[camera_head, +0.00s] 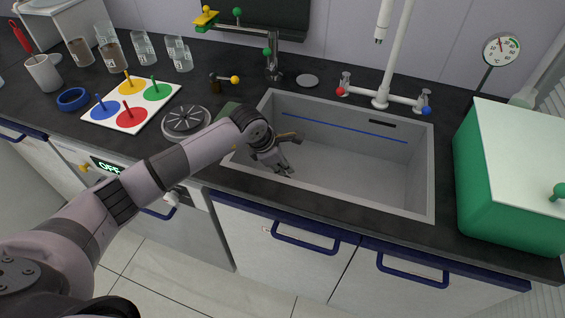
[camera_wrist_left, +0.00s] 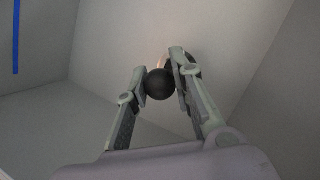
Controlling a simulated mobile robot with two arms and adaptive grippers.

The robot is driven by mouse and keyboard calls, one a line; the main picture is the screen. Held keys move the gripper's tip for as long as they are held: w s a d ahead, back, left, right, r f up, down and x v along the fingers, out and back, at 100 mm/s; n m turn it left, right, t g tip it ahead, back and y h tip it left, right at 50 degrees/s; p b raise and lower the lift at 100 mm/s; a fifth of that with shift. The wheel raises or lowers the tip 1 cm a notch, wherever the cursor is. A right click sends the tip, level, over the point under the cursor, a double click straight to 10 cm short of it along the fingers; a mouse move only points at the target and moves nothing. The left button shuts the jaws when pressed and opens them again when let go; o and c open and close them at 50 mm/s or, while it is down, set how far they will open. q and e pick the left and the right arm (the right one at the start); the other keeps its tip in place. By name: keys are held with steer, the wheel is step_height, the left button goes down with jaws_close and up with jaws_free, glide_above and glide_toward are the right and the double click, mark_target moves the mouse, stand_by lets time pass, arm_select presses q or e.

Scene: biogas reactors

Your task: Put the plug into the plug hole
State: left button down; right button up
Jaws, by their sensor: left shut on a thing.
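My left gripper (camera_head: 284,172) reaches down into the left part of the grey sink (camera_head: 365,178). In the left wrist view the fingers (camera_wrist_left: 160,80) are closed around a black ball (camera_wrist_left: 159,85), which looks like the knob of the plug. The rest of the plug is hidden or too small to make out. A small pale-orange patch shows just beyond the ball. My right gripper is not in view.
The sink walls stand close around the gripper, with a blue line (camera_head: 344,128) on the back wall. A white tap (camera_head: 383,95) rises behind the sink. A green box (camera_head: 508,190) stands at the right. A grey disc (camera_head: 307,80) lies on the dark counter. The sink's right half is clear.

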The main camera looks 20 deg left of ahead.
arm_select(q)
steer(key=c, duration=1.3)
jaws_free()
steer(key=shift+f, duration=0.1)
steer(key=v, duration=1.2)
